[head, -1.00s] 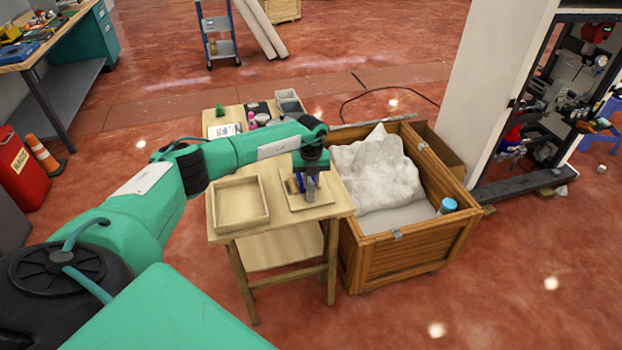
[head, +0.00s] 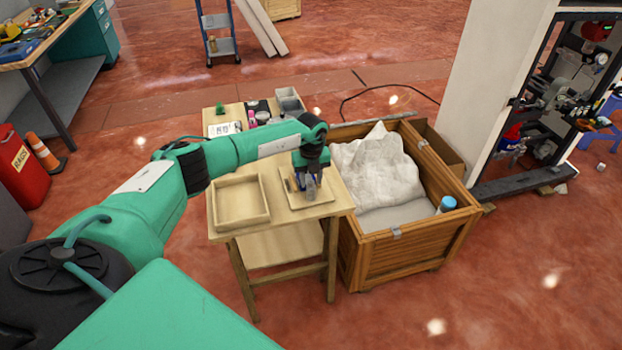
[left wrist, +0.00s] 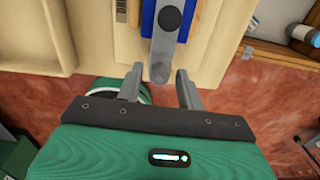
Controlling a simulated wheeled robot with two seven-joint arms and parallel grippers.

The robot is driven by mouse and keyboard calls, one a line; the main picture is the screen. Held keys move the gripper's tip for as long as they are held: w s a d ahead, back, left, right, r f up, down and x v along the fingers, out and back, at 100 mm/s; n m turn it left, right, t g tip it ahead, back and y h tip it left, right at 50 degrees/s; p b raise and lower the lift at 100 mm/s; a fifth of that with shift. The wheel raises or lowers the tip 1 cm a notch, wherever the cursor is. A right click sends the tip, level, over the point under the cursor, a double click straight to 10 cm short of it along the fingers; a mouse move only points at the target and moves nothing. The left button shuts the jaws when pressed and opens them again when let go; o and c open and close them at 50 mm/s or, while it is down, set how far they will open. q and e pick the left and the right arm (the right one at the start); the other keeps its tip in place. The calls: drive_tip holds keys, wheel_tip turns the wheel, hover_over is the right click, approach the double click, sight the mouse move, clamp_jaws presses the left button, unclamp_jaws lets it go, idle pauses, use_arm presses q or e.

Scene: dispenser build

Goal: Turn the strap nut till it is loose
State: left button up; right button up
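My left gripper (head: 311,188) points down over a shallow wooden tray (head: 322,204) on the small wooden table. In the left wrist view its two grey fingers (left wrist: 158,88) are apart. A grey bar (left wrist: 164,48) with a rounded end reaches down between the fingertips, with gaps visible beside it. The bar lies over a blue part (left wrist: 148,18) and carries a dark round piece (left wrist: 171,18). I cannot tell for sure which piece is the strap nut. In the head view my gripper hides most of these parts. My right gripper is not in view.
An empty wooden tray (head: 241,221) sits to the left on the same table (head: 222,236). A wooden crate (head: 412,255) with a white sheet and a blue-capped bottle (head: 446,204) stands close on the right. Small items and grey bins (head: 289,102) are behind.

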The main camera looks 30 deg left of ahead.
sight(311, 182)
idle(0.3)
use_arm(q)
drive_tip(key=shift+r, duration=0.4)
wheel_tip(311, 182, up, 13)
drive_tip(key=b, duration=0.2)
drive_tip(key=shift+b, duration=0.3)
